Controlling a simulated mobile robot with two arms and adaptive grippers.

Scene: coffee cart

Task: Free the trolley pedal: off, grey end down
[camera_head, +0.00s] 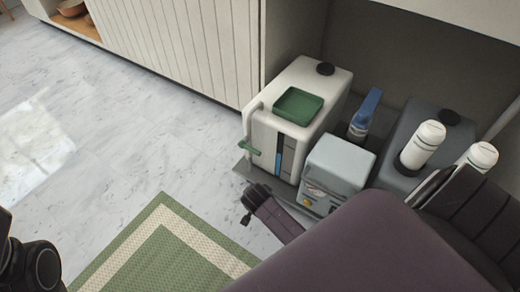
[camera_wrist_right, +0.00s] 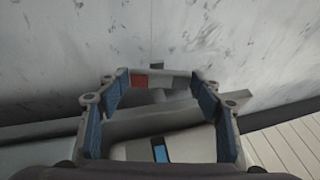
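The trolley pedal (camera_wrist_right: 162,79) shows in the right wrist view as a short bar with a red left part and a grey right part. I cannot tell which end is lower. My right gripper (camera_wrist_right: 160,78) is open, its blue-padded fingers spread on either side of the pedal, apparently with nothing between the pads. In the head view the right gripper (camera_head: 252,198) is a small dark shape beside the front edge of the trolley (camera_head: 242,172); the pedal cannot be made out there. My left gripper is not in view.
The trolley carries a white tank (camera_head: 312,88) with a green tray (camera_head: 298,105), a grey box (camera_head: 338,165), a blue bottle (camera_head: 364,115) and white bottles (camera_head: 422,145) on the right. A panelled cabinet (camera_head: 190,45) stands behind. A green mat (camera_head: 160,245) lies on open floor.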

